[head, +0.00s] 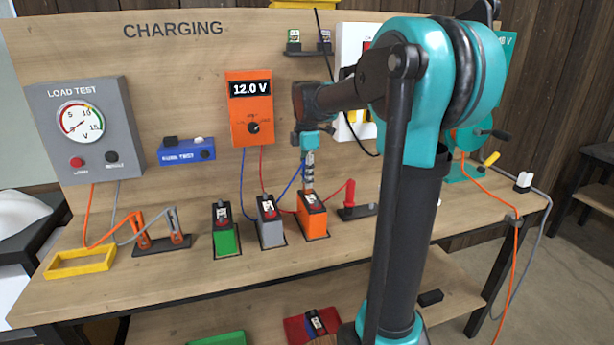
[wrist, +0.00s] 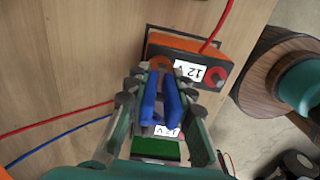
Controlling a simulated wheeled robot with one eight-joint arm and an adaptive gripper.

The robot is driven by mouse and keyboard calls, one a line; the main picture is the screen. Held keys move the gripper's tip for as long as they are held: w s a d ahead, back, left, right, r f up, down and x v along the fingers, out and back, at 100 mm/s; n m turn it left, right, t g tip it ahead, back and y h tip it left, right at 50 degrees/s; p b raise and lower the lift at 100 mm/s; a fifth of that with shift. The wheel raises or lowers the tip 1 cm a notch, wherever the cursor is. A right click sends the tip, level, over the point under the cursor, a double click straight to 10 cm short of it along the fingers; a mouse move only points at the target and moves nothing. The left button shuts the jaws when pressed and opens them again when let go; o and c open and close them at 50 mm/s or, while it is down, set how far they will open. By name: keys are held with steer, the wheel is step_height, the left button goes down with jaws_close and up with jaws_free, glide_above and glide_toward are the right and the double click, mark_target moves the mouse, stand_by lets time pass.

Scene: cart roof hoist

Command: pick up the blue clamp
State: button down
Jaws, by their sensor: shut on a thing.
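The blue clamp (wrist: 172,103) is between the fingers of my gripper (wrist: 158,90) in the wrist view. My gripper is shut on it, with its jaws pointing toward the orange battery. In the head view my gripper (head: 309,172) points down just over the orange battery (head: 312,217). The clamp cannot be made out there. A blue wire (head: 284,190) runs from the orange 12.0 V tester (head: 250,107) toward my gripper. I cannot tell whether the clamp touches the battery's terminal.
A grey battery (head: 271,234) and a green battery (head: 226,238) stand left of the orange one. A red clamp (head: 349,194) stands on a dark holder to the right.

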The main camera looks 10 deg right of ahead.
step_height(320, 180, up, 20)
stand_by(0.7)
stand_by(0.4)
